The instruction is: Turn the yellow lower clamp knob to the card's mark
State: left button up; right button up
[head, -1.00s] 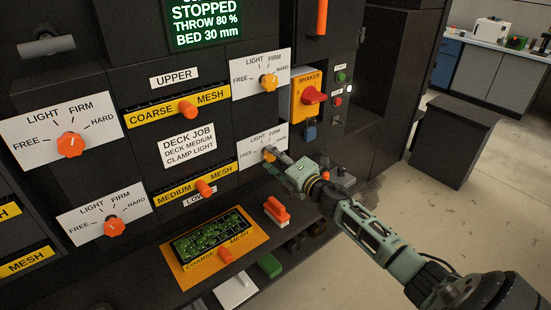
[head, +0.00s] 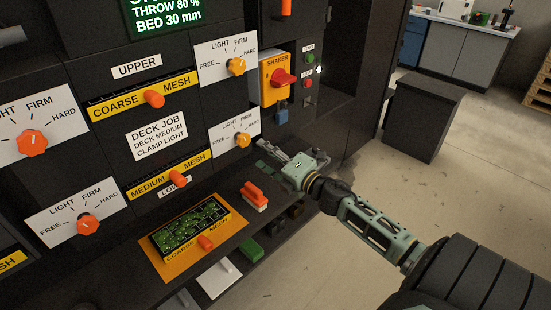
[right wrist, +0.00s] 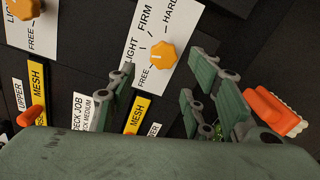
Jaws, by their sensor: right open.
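The yellow lower clamp knob (head: 243,139) sits on a white dial plate marked FREE, LIGHT, FIRM and HARD. It also shows in the right wrist view (right wrist: 162,56), ahead of the fingers; I cannot tell surely which mark it points to. The card (head: 157,136) reads DECK JOB, DECK MEDIUM, CLAMP LIGHT. My right gripper (head: 263,157) is open and empty, to the lower right of the knob and apart from it. Its spread fingers show in the right wrist view (right wrist: 160,92). My left gripper is not in view.
A second yellow knob (head: 236,66) is on the upper dial plate. The red shaker switch (head: 284,78) is to the right. Below, a ledge holds an orange-handled brush (head: 254,196) and an orange-framed mesh tray (head: 166,262).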

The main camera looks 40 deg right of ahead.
jog(key=s, duration=0.3)
jog(key=shift+s+d, duration=0.15)
jog(key=shift+s, duration=0.15)
dwell(0.3)
jog(key=s+d+f+m+g+h, duration=0.1)
jog(key=s+f+m+g+h, duration=0.2)
jog(key=f, duration=0.8)
jog(key=s+d+f+m+g, duration=0.15)
jog(key=f+m, duration=0.25)
jog(key=f, duration=0.6)
jog(key=s+a+f+m+g, duration=0.25)
jog(key=s+f, duration=0.25)
jog(key=f, duration=0.3)
jog(key=s+a+f+m+g, duration=0.1)
jog(key=s+f+m, duration=0.2)
jog(key=s+f, duration=0.35)
jog(key=s+a+f+m+g, duration=0.2)
jog(key=s+a+f, duration=0.4)
jog(key=s, duration=0.4)
jog(key=s+a+f+m+g+y, duration=0.1)
jog(key=s+a+f+m+g, duration=0.1)
jog(key=s+a+f+g, duration=0.2)
jog(key=s+a+f+m+g, duration=0.3)
jog(key=s+a+f, duration=0.6)
jog(key=s+f, duration=0.4)
jog(key=s, duration=0.5)
jog(key=shift+a+y, duration=0.25)
jog(key=shift+y, duration=0.15)
